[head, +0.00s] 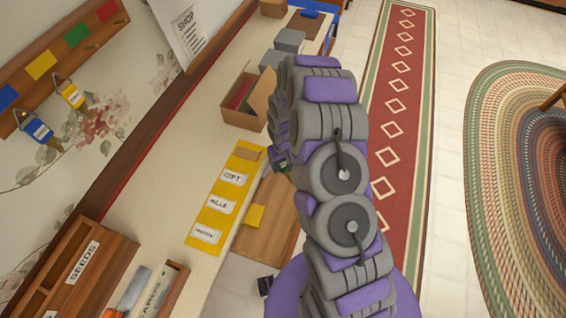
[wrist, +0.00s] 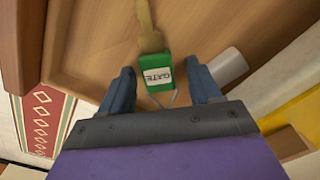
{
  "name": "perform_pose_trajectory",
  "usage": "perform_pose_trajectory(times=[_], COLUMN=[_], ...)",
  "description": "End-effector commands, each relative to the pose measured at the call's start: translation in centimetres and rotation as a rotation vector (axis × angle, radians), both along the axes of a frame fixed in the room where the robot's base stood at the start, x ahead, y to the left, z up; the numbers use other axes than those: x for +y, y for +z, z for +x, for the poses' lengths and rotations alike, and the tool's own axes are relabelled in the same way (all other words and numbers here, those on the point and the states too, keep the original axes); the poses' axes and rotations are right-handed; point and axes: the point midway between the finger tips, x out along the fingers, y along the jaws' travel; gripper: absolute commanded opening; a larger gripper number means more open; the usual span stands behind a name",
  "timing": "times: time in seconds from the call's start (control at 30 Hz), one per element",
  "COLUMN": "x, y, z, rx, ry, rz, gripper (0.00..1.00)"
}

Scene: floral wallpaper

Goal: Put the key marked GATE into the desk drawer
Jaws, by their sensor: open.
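The GATE key has a green tag with a white label (wrist: 157,72) and a brass shaft (wrist: 145,25). In the wrist view it is between and just beyond the fingertips of my gripper (wrist: 166,85), with clear space on both sides. My gripper's two blue fingers are apart. The wooden bottom of the open desk drawer (wrist: 95,45) is behind the key. I cannot tell whether the key touches it. In the head view the open drawer (head: 278,222) sticks out from the desk, and my arm hides my gripper and most of the key.
A yellow mat (head: 208,238) with labels lies on the desk beside the drawer. A cardboard box (head: 247,105) and a SEEDS rack (head: 75,275) stand on the desk. Yellow (head: 72,96) and blue (head: 38,129) tagged keys hang on the wall. A white object (wrist: 228,66) is right of the key.

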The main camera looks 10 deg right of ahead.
Motion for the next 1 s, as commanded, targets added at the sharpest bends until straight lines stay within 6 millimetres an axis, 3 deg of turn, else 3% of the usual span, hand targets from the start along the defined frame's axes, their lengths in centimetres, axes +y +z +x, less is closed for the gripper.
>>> perform_pose_trajectory(times=[0.27, 0.47, 0.8, 1.0], x=[0.0, 0.0, 0.0, 0.0], y=[1.1, 4.1, 10.8, 12.2], z=[0.1, 0.1, 0.1, 0.1], rx=[-0.002, -0.004, -0.004, -0.002], ry=[0.0, -0.001, -0.001, 0.0], rz=[0.0, 0.0, 0.001, 0.0], gripper=[0.63, 0.63, 0.63, 0.63])
